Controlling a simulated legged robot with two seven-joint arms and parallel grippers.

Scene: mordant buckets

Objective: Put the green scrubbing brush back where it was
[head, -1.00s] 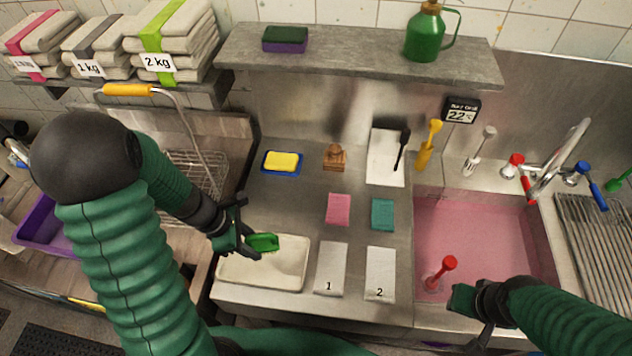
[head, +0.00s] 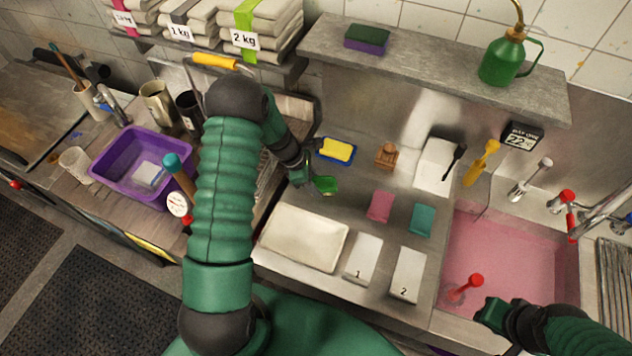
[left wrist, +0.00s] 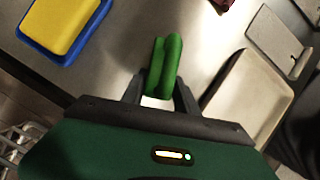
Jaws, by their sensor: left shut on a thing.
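The green scrubbing brush (head: 326,185) is in the jaws of my left gripper (head: 305,180), above the steel counter between the yellow sponge and the cream tray. In the left wrist view the brush (left wrist: 164,68) stands out between the two fingers of the gripper (left wrist: 158,90), which is shut on it. Whether the brush touches the counter I cannot tell. My right gripper (head: 488,318) is at the front edge of the pink sink, partly hidden by its own arm, and its jaws are unclear.
The cream tray (head: 303,238) is empty. A yellow sponge in a blue dish (head: 337,150), a wooden block (head: 387,155), pink (head: 381,206) and teal (head: 423,219) pads and cards 1 (head: 363,260) and 2 (head: 407,276) lie nearby. A purple tub (head: 140,165) stands left.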

